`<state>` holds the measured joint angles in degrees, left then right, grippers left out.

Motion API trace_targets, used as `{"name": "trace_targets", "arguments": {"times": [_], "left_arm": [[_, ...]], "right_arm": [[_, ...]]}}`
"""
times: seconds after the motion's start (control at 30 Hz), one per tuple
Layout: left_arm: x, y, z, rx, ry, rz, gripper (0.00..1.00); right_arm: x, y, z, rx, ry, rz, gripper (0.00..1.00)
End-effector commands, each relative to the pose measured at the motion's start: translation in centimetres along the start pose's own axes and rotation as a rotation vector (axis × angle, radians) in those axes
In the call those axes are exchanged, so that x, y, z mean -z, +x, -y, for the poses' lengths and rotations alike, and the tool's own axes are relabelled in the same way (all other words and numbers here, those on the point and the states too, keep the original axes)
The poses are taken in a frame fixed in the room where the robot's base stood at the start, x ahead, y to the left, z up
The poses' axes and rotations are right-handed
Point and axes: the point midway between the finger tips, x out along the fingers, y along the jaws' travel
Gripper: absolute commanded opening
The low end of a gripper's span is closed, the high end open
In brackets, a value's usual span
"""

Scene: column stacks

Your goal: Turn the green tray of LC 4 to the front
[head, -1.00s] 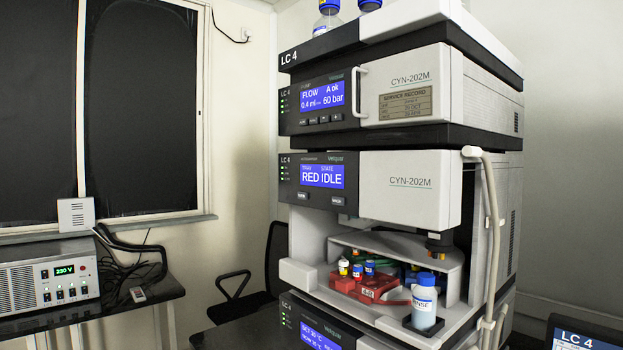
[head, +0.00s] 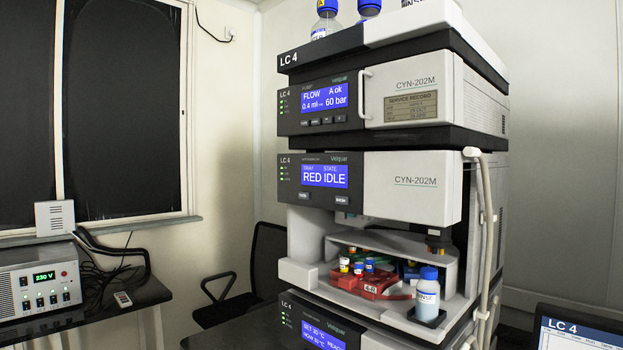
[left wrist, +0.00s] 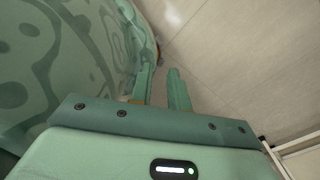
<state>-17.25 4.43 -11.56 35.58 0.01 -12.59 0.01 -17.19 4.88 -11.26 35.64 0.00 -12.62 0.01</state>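The LC 4 stack stands at the centre right of the head view. Its autosampler's screen (head: 325,176) reads tray RED, state IDLE. In the open bay below, a red tray (head: 370,286) with several capped vials sits at the front. Small coloured parts show behind it; the green tray is mostly hidden there and I cannot make it out clearly. My left gripper (left wrist: 162,72) shows in the left wrist view, fingers apart with bare floor between them, empty. Neither gripper shows in the head view.
A blue-capped bottle (head: 427,293) stands at the bay's front right corner. A pale hose (head: 489,220) runs down the stack's right side. A monitor (head: 580,335) is at lower right. A bench with a power unit (head: 40,287) and a black chair (head: 245,275) are left.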

Motion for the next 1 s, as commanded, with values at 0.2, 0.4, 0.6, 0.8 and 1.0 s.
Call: {"name": "trace_targets", "arguments": {"times": [0.2,0.4,0.6,0.8,1.0], "left_arm": [[-0.02,0.0,0.19,0.003,-0.002,0.0,0.0],[-0.03,0.0,0.28,0.004,-0.002,0.001,0.0],[-0.03,0.01,0.29,0.004,-0.002,0.001,0.0],[-0.03,0.01,0.28,0.004,-0.001,0.001,0.0],[-0.03,0.01,0.27,0.003,0.0,0.001,0.0]], "right_arm": [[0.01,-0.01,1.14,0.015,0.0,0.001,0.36],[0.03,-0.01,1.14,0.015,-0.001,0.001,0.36],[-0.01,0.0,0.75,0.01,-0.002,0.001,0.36],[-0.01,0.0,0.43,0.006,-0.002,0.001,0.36],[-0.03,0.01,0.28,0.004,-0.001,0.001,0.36]]}}
